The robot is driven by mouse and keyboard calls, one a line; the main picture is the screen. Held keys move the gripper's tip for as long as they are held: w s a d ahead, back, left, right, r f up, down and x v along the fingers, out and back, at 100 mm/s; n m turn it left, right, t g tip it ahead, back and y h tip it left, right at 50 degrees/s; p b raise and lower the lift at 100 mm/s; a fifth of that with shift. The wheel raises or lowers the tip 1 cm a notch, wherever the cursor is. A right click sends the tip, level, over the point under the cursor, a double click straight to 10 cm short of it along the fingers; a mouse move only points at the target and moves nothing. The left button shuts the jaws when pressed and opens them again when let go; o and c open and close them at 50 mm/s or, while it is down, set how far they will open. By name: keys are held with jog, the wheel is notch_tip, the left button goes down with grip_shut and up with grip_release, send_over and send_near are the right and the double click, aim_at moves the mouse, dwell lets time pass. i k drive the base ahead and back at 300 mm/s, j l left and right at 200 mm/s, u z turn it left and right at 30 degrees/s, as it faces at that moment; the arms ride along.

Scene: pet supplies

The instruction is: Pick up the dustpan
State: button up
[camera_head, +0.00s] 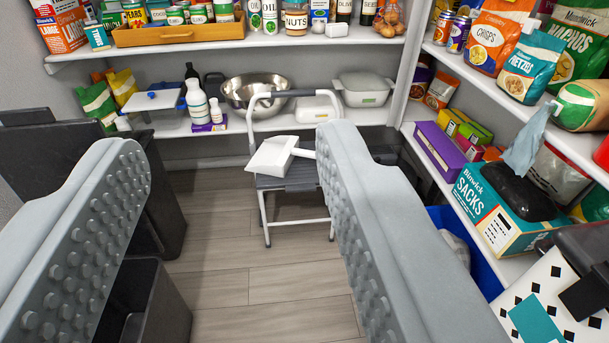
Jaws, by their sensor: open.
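A white dustpan (269,158) lies on the seat of a small grey-and-white step stool (264,183), ahead of me near the back shelves. Its short handle points right, and its end is partly hidden behind my right finger. My gripper (236,143) is open and empty. Its two grey studded fingers are wide apart in the foreground, one at the left and one right of the middle. The dustpan shows in the gap between them, well beyond the fingertips and not touched.
Stocked shelves run along the back, with a metal bowl (254,92) behind the stool, and down the right side, with a sacks box (490,207). Dark bins (150,305) stand at the left. The wooden floor (235,265) before the stool is clear.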

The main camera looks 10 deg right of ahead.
aim_at(274, 157)
jog(key=k+l, duration=0.1)
jog(key=i+u, duration=0.2)
jog(key=i, duration=0.25)
jog(key=i+l+u, duration=0.15)
jog(key=i, duration=0.25)
jog(key=i+l+u, duration=0.2)
jog(key=i, duration=0.2)
jog(key=i+l+u, duration=0.15)
jog(key=i, duration=0.3)
jog(key=i+l+u, duration=0.15)
jog(key=l, duration=0.2)
jog(key=i+l+u, duration=0.15)
jog(key=l, duration=0.25)
jog(key=i, duration=0.1)
